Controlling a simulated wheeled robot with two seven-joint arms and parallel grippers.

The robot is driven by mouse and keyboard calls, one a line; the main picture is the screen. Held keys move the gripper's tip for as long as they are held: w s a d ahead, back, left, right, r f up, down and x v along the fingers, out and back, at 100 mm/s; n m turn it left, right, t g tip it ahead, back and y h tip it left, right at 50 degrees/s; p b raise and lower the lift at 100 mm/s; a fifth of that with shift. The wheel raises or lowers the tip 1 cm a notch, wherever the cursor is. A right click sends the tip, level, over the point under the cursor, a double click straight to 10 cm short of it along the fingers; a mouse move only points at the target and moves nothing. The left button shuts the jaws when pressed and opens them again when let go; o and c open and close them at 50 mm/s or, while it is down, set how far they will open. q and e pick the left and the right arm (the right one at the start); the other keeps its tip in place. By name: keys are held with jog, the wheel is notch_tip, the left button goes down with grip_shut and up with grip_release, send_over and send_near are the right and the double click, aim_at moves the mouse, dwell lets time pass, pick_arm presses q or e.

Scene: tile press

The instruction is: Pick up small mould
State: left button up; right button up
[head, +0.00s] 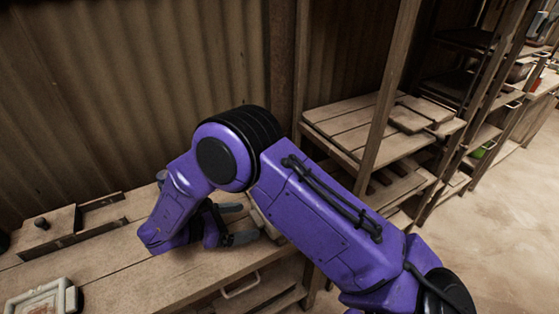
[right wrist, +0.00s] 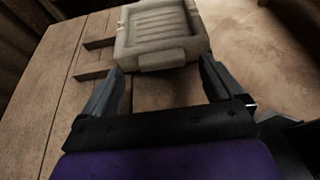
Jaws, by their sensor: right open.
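A small pale grey mould (right wrist: 160,32) with a raised rim and ridged inside lies on the wooden bench in the right wrist view. In the head view only a pale edge of it (head: 264,224) shows beside my right forearm; the rest is hidden. My right gripper (head: 245,222) is open and empty, low over the bench. In the right wrist view the fingertips (right wrist: 161,68) are spread wide, with the mould just beyond them and its near edge close to the gap. I cannot tell whether they touch. My left gripper is out of view.
A pale framed tile or mould (head: 42,299) lies at the bench's left front. A wooden block with a dark knob (head: 42,223) stands behind it. A wooden shelf unit (head: 345,122) stands right of the bench. The bench middle (head: 130,285) is clear.

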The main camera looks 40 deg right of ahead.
jog(key=shift+x, duration=0.95)
jog(key=shift+s+a, duration=0.1)
jog(key=c, duration=0.4)
jog(key=shift+r, duration=0.1)
grip_shut()
